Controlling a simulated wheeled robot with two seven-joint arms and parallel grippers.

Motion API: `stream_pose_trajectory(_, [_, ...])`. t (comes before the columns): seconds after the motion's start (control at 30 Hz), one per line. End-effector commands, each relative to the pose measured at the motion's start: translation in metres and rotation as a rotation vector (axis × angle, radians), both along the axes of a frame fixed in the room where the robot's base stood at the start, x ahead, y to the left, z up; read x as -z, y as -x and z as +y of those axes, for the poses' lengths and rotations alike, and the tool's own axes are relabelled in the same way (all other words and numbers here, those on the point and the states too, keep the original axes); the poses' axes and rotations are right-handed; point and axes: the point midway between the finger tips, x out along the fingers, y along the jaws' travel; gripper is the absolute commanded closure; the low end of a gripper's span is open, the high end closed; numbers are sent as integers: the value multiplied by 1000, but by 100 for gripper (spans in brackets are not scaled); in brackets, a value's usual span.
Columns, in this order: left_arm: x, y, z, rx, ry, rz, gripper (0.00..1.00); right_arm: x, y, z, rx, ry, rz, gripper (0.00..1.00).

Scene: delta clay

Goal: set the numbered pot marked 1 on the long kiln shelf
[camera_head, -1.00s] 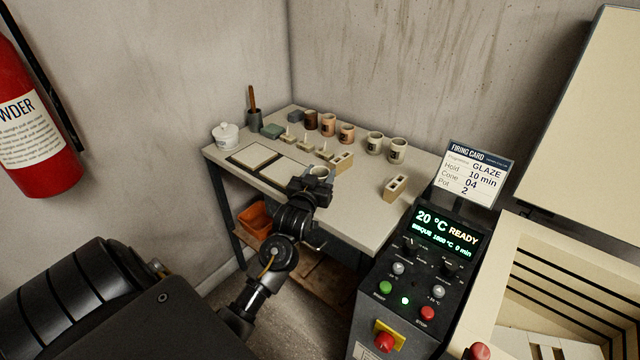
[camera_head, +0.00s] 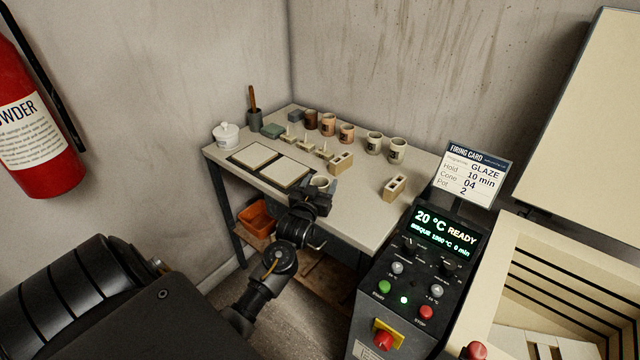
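My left gripper (camera_head: 319,192) is over the near edge of the worktable. A small pale pot (camera_head: 319,182) shows at its fingertips and has moved with it, so it looks held. The pot is upright and partly hidden by the gripper; its number cannot be read. Several other pots, including a brown one (camera_head: 311,119), a pinkish one (camera_head: 346,133) and a pale one (camera_head: 397,150), stand in a row at the back. Pale slabs lie in the open kiln (camera_head: 537,343) at the lower right; I cannot tell which is the long shelf. My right gripper is out of view.
Two pale square tiles (camera_head: 291,171) lie on the worktable (camera_head: 363,218), left of the pot. Small blocks (camera_head: 394,187) stand to its right. The control box (camera_head: 412,268) and firing card (camera_head: 474,174) stand between table and kiln. A fire extinguisher (camera_head: 32,115) hangs left.

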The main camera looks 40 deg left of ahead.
Motion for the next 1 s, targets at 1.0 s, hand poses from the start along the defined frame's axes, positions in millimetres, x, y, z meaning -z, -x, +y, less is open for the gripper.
stream_pose_trajectory(1.0, [-2, 91, -34, 0, 0, 1, 30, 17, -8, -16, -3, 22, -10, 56])
